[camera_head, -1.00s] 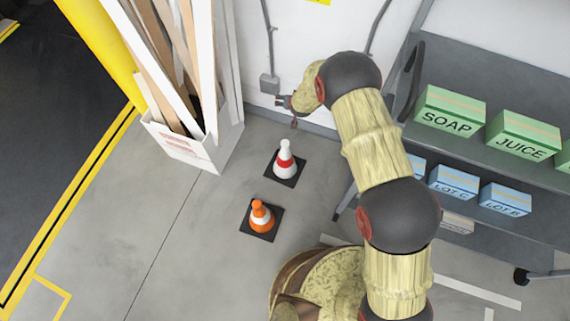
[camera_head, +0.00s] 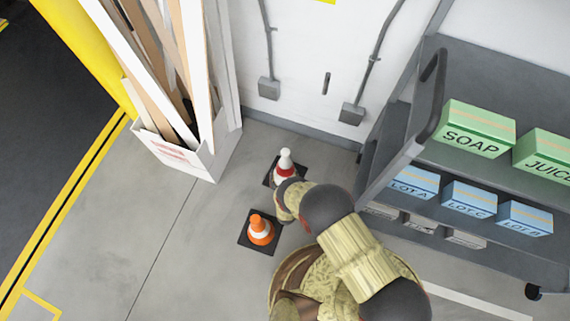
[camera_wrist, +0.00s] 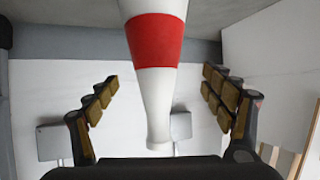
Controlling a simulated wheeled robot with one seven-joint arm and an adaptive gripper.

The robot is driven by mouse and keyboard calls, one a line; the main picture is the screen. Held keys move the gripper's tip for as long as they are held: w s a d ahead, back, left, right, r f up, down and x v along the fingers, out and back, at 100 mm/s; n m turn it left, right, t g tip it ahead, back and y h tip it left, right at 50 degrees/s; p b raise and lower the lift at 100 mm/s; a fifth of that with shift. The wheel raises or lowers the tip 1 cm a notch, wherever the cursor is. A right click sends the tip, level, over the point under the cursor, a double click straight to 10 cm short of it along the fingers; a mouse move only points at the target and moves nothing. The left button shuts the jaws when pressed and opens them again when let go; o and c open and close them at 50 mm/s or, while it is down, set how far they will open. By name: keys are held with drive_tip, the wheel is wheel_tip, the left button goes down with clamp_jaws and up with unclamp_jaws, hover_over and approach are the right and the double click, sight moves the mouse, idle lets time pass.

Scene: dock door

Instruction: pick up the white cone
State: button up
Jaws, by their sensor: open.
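The white cone (camera_head: 286,160) with a red band stands upright on its dark square base on the floor. In the wrist view the white cone (camera_wrist: 154,90) appears upside down, with its tip toward the bottom and its base out of frame. My gripper (camera_wrist: 160,80) is open, with one finger on either side of the cone and a visible gap on both sides. In the head view my wrist hides the fingers and the lower right of the cone's base.
An orange cone (camera_head: 261,229) stands just in front, close to my arm. A white bin (camera_head: 185,152) of boards stands to the left. A grey cart (camera_head: 403,170) with green and blue boxes is at the right. The wall is behind; open floor lies at lower left.

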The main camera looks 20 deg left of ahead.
drive_tip(key=shift+w+a+f+b, duration=0.15)
drive_tip(key=shift+w+b, duration=0.1)
drive_tip(key=shift+w, duration=0.4)
drive_tip(key=shift+w+a+f+b, duration=0.15)
drive_tip(key=shift+w+b, duration=0.1)
drive_tip(key=shift+w, duration=0.35)
drive_tip(key=b+x, duration=0.1)
drive_tip(key=x, duration=0.2)
drive_tip(key=b+x, duration=0.2)
drive_tip(key=shift+w+d, duration=0.1)
drive_tip(key=shift+w, duration=0.4)
drive_tip(key=shift+r, duration=0.1)
drive_tip(key=shift+c, duration=1.2)
drive_tip(key=c, duration=1.9)
clamp_jaws()
